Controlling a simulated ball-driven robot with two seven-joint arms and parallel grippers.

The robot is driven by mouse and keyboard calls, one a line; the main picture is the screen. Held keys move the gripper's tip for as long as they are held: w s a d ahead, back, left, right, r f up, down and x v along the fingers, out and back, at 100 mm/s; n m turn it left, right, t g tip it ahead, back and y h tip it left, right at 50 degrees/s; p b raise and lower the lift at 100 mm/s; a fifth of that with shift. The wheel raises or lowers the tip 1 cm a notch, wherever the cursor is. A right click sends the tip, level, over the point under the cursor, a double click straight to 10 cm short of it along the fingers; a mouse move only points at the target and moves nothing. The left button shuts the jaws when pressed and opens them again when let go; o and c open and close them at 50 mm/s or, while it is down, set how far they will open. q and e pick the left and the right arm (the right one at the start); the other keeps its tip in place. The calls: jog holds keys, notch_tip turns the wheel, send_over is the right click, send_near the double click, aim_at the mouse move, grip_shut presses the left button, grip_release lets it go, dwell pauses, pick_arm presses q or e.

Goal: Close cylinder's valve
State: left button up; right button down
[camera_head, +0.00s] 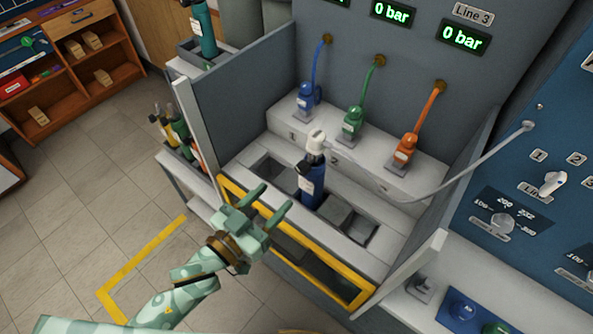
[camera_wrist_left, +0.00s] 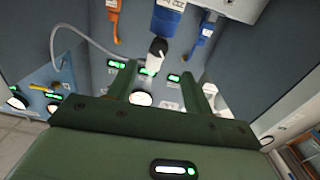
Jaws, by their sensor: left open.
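A dark blue cylinder (camera_head: 312,187) stands upright in a slot of the testbench, with a white valve (camera_head: 316,141) on top. In the left wrist view the cylinder (camera_wrist_left: 168,20) appears upside down, its white and black valve (camera_wrist_left: 156,54) beyond the fingers and between them. My left gripper (camera_head: 270,198) is open and empty, in front of the cylinder and to its left, apart from it. Its two fingers also show in the left wrist view (camera_wrist_left: 160,80). The valve's setting is too small to tell. My right gripper is not in view.
A pale hose (camera_head: 455,184) runs from the right panel toward the valve. Blue (camera_head: 305,97), green (camera_head: 352,122) and orange (camera_head: 405,151) regulators stand on the ledge behind. A yellow-edged front panel (camera_head: 330,282) and grey side walls bound the bench. Displays read 0 bar.

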aim_at(300, 171)
pick_arm(q)
jog(key=b+x, duration=0.1)
jog(key=x, duration=0.8)
jog(key=shift+d, duration=0.1)
jog(key=c, duration=1)
